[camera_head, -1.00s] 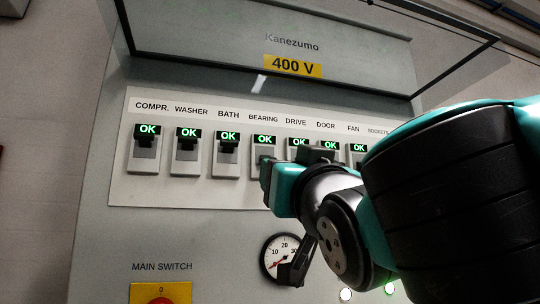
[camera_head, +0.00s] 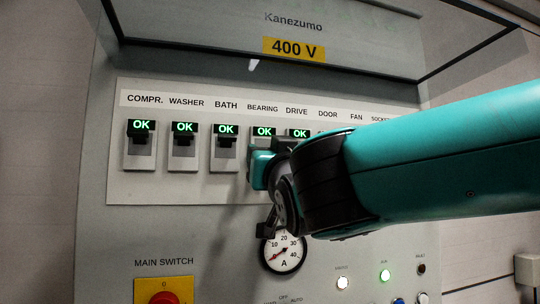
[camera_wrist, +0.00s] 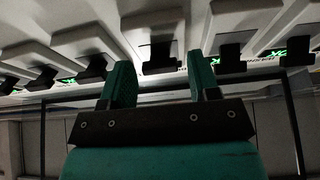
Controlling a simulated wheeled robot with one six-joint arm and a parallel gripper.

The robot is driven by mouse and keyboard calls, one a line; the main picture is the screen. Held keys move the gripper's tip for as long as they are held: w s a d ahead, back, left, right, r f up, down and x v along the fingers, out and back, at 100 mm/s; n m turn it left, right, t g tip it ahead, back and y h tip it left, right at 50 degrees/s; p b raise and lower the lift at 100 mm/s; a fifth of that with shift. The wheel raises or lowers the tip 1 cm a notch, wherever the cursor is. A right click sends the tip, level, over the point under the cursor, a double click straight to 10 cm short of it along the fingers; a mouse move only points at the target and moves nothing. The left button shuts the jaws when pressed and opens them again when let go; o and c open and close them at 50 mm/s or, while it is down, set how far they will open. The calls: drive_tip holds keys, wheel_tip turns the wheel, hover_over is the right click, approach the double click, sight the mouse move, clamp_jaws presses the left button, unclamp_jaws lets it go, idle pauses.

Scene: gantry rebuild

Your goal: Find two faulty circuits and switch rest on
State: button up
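A grey panel (camera_head: 175,222) carries a row of labelled switches. The compressor (camera_head: 139,160), washer (camera_head: 183,160), bath (camera_head: 225,160), bearing (camera_head: 262,141) and drive (camera_head: 299,134) switches show green OK signs. The compressor, washer and bath levers sit high, just under their signs. The door, fan and sockets switches are hidden behind my arm. My gripper (camera_head: 262,168) is at the bearing switch, covering its lower part. In the wrist view my gripper (camera_wrist: 162,82) has its fingers apart, with a dark switch lever (camera_wrist: 159,53) beyond the gap. Contact cannot be told.
A raised clear cover (camera_head: 390,45) overhangs the row.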

sight(270, 134)
drive_tip(key=c, duration=0.7)
drive_tip(key=shift+r, duration=0.1)
drive_tip(key=r+g+p, duration=0.1)
drive_tip(key=p, duration=0.1)
drive_tip(key=r+g+h+p, duration=0.1)
drive_tip(key=g+p, duration=0.3)
drive_tip(key=shift+s+r+h+p, duration=0.2)
drive_tip(key=shift+r+h+p, duration=0.1)
drive_tip(key=shift+r+p, duration=0.1)
drive_tip(key=g+p, duration=0.1)
drive_tip(key=p, duration=0.1)
drive_tip(key=r+g+p, duration=0.1)
drive_tip(key=g+p, duration=0.1)
drive_tip(key=p, duration=0.1)
drive_tip(key=shift+w+g+h, duration=0.15)
drive_tip(key=shift+g+h, duration=0.15)
drive_tip(key=shift+h, duration=0.1)
drive_tip(key=shift+g+p, duration=0.3)
drive_tip(key=shift+p, duration=0.45)
drive_tip(key=shift+f, duration=0.1)
